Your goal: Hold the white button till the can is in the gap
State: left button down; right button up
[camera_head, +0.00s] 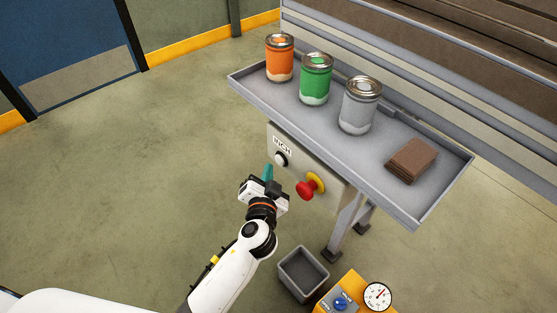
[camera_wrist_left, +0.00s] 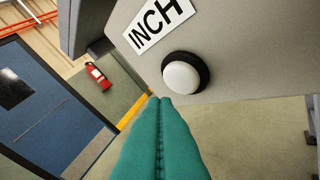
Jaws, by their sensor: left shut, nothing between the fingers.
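The white button (camera_head: 280,159) sits in a black ring on a grey panel under the tray, below an INCH label (camera_head: 283,145). It shows large in the left wrist view (camera_wrist_left: 181,78). My left gripper (camera_head: 268,172) is shut and empty, its teal fingers just below the button; in the left wrist view the fingertips (camera_wrist_left: 160,99) end near the ring's lower left. I cannot tell whether they touch it. Three cans stand upright on the grey tray (camera_head: 420,215): orange (camera_head: 279,58), green (camera_head: 315,79) and grey (camera_head: 358,106). I cannot make out a gap for certain. My right gripper is not in view.
A red and yellow emergency button (camera_head: 310,187) is right of the white one. Brown pads (camera_head: 411,160) lie at the tray's right. A grey bin (camera_head: 303,273) and a yellow box with a gauge (camera_head: 377,296) stand below. The floor at left is clear.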

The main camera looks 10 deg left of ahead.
pick_arm(q)
jog(key=s+a, duration=0.2)
jog(key=s, duration=0.1)
jog(key=shift+s+a, duration=0.25)
jog(key=shift+a, duration=0.15)
dwell(1.3)
